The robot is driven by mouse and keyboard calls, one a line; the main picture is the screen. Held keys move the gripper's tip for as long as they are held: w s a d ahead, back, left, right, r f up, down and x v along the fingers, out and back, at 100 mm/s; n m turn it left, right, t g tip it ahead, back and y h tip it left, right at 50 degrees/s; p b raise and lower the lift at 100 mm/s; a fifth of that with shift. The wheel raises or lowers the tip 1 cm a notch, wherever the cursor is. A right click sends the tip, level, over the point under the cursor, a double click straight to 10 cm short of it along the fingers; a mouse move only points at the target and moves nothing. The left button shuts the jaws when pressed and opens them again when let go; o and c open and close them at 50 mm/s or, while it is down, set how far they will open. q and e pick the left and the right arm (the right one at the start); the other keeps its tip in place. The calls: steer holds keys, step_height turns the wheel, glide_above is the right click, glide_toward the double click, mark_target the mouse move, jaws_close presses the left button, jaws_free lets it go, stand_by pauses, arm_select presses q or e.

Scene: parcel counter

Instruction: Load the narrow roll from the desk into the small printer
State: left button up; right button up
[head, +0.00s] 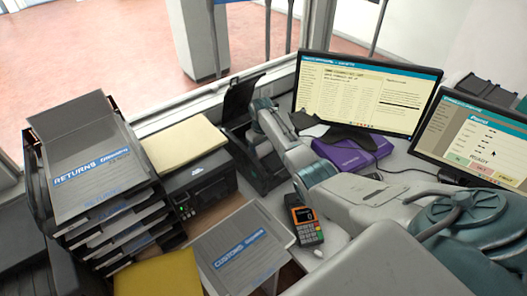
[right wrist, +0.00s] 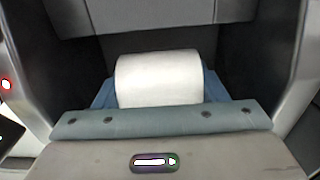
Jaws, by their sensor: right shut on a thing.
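The small printer (head: 265,181) is a dark unit in the middle of the head view, with its lid (head: 241,98) standing up. My right arm reaches over it from the right, and its wrist and gripper cover most of the opening. In the right wrist view, my right gripper (right wrist: 160,92) is shut on the white narrow roll (right wrist: 160,76), with blue finger parts at both sides of it. Dark and grey walls surround the roll there. I cannot tell whether it touches the printer's bottom. The roll is hidden in the head view. My left gripper is not in view.
A larger printer (head: 203,186) stands left of the small printer. A stack of trays (head: 88,165) is further left. A customs tray (head: 240,248) and a card terminal (head: 305,224) lie in front. A purple box (head: 352,154) and two monitors (head: 363,92) stand behind my right arm.

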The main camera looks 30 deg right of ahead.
steer(key=shift+w+f, duration=0.1)
steer(key=shift+f, duration=0.15)
steer(key=o, duration=1.1)
steer(key=shift+o, duration=0.2)
step_height(320, 180, up, 11)
steer(key=shift+f+b, duration=0.1)
steer(key=shift+b, duration=0.95)
